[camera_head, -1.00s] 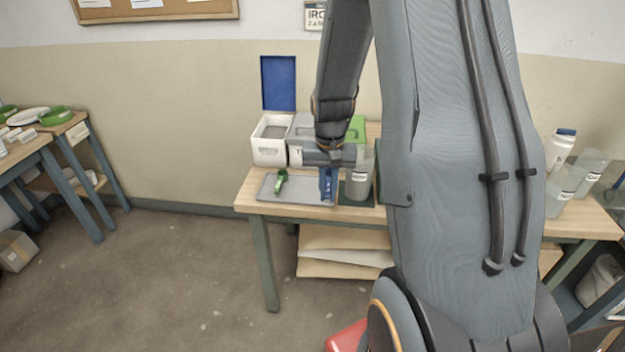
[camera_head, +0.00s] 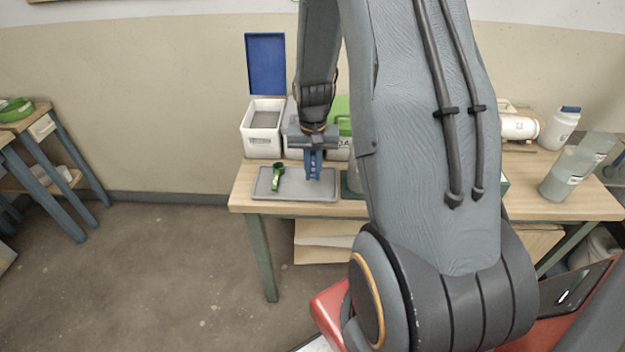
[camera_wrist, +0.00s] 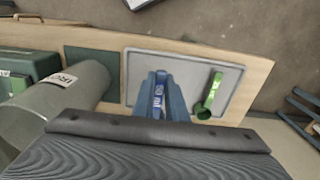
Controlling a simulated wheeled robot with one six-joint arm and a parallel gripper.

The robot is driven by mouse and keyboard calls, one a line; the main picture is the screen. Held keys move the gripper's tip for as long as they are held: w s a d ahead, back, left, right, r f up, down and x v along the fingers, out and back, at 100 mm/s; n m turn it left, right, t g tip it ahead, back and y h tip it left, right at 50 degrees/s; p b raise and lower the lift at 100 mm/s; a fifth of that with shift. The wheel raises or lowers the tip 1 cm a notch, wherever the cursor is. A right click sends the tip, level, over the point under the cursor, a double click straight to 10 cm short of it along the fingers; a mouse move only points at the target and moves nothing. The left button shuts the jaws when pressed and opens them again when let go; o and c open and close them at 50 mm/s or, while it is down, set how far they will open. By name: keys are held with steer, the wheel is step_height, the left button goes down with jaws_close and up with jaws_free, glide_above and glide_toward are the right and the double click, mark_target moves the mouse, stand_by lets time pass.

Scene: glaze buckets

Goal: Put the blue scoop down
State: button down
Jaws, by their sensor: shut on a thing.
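The blue scoop (camera_head: 313,164) is upright below my gripper (camera_head: 313,148), with the jaws shut on it. In the wrist view the blue scoop (camera_wrist: 158,100) shows at the jaws, over the left part of the grey tray (camera_wrist: 136,68). In the head view it is over the right part of the grey tray (camera_head: 295,191). I cannot tell whether its lower end touches the tray. A green scoop (camera_head: 279,175) lies on the tray; it also shows in the wrist view (camera_wrist: 209,98).
A white bin (camera_head: 262,143) with a raised blue lid (camera_head: 265,64) stands behind the tray. A grey cylindrical container (camera_wrist: 60,108) stands beside the tray.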

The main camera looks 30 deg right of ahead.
mark_target(313, 193)
steer(key=shift+f+p, duration=0.7)
steer(key=shift+f, duration=1.9)
steer(key=shift+f, duration=0.1)
steer(key=c, duration=1.8)
jaws_free()
steer(key=shift+o, duration=0.2)
